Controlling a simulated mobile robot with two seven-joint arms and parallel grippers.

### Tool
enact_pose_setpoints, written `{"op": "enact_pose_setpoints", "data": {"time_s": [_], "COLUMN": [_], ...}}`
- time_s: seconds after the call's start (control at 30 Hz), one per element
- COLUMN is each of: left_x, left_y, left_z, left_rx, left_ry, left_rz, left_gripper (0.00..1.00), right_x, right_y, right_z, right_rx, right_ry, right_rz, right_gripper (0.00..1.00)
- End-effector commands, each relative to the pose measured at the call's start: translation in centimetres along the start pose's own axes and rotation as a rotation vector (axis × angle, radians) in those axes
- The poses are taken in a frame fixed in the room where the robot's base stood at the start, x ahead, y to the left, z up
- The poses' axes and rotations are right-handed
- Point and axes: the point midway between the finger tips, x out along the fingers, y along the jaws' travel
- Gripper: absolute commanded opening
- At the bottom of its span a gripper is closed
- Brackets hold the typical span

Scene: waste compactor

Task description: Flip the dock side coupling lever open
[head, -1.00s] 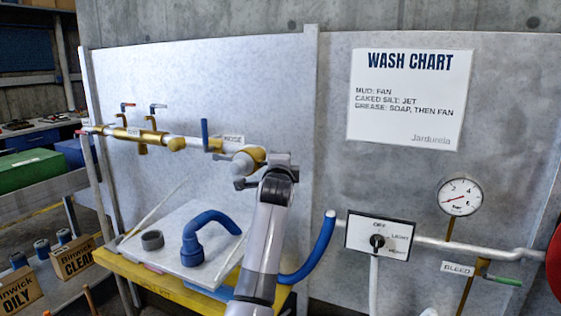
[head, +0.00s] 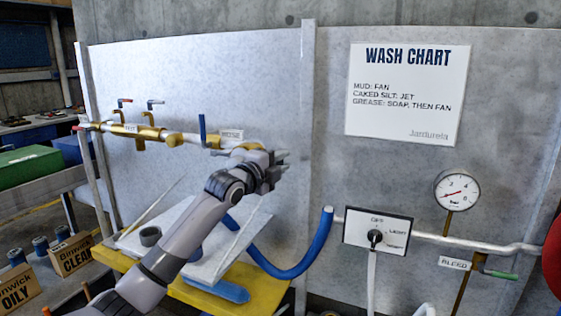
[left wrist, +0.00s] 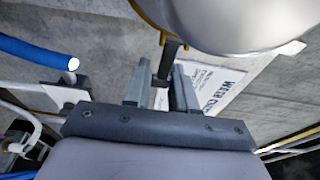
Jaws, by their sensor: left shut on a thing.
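The brass coupling (head: 248,147) sits at the right end of the wall pipe in the head view, partly hidden by my left gripper (head: 277,168). In the left wrist view a large pale cylinder with a yellow rim (left wrist: 146,14) fills the top. A dark lever (left wrist: 172,52) sticks out from that rim and runs down between the fingers of my left gripper (left wrist: 160,82). The left gripper is shut on the lever, beside the coupling. My left forearm crosses in front of the bench. My right gripper is not in view.
A blue hose (head: 312,262) hangs in a loop right of the arm. The pale bench top (head: 205,272) and yellow frame (head: 268,280) lie below. A selector panel (head: 378,230) and pressure gauge (head: 456,189) are at the right. Valves on the pipe (head: 180,138) are at the left.

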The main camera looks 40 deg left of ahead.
Motion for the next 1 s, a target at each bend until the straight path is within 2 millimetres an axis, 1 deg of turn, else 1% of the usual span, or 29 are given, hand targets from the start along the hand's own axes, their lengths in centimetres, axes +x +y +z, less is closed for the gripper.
{"op": "enact_pose_setpoints", "data": {"time_s": [0.5, 1.0], "left_x": [-0.9, -1.2], "left_y": [0.1, 0.1], "left_z": [-0.1, -0.2], "left_rx": [0.003, -0.001], "left_ry": [0.163, 0.217], "left_rz": [0.004, 0.001], "left_gripper": [0.0, 0.0], "right_x": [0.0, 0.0], "right_y": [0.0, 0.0], "right_z": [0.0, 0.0], "right_rx": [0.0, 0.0], "right_ry": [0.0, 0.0], "right_rz": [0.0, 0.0], "right_gripper": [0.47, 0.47]}}
